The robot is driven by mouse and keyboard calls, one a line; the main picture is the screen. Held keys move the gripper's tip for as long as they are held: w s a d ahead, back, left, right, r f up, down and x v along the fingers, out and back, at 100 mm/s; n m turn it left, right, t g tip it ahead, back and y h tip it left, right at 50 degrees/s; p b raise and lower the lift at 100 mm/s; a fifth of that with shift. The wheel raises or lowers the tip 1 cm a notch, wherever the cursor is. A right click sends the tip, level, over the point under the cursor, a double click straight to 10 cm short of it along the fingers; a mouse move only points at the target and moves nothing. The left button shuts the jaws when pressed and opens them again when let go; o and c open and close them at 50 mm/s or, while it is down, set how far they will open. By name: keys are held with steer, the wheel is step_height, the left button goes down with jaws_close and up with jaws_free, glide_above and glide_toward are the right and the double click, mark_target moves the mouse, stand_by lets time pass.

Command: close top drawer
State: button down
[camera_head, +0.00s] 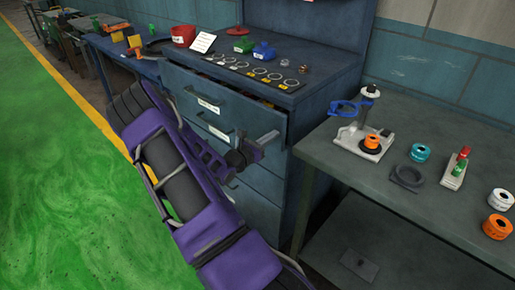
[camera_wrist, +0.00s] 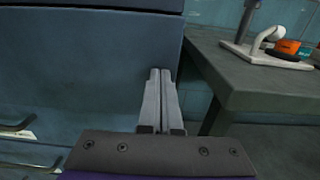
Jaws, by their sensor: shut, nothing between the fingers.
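The top drawer (camera_head: 235,108) of the blue cabinet stands partly pulled out, and a strip of its inside shows below the worktop. Its front has a bar handle with a white label. My gripper (camera_head: 275,137) is shut and empty in front of the right part of the drawer front. In the wrist view my gripper (camera_wrist: 160,72) has both fingers together, pointing at a blue panel (camera_wrist: 90,70) near its right edge. Whether the tips touch it, I cannot tell. My purple arm hides the left of the lower drawers.
Rings, red and blue bins and a white card lie on the cabinet's worktop (camera_head: 325,75). A grey table (camera_head: 390,190) close on the right holds a white stand, tape rolls and a dark ring. Green floor (camera_head: 50,200) at left is clear.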

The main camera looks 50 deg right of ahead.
mark_target(280, 129)
steer(key=d, duration=0.4)
steer(key=shift+d+r+b, duration=0.15)
steer(key=shift+d+b, duration=0.05)
steer(key=shift+b, duration=0.1)
steer(key=shift+d+r, duration=0.1)
steer(key=shift+r, duration=0.05)
steer(key=shift+w, duration=0.1)
steer(key=shift+a, duration=0.3)
steer(key=a+p, duration=0.1)
steer(key=a, duration=1.3)
steer(key=shift+s+f, duration=0.25)
steer(key=shift+s, duration=0.05)
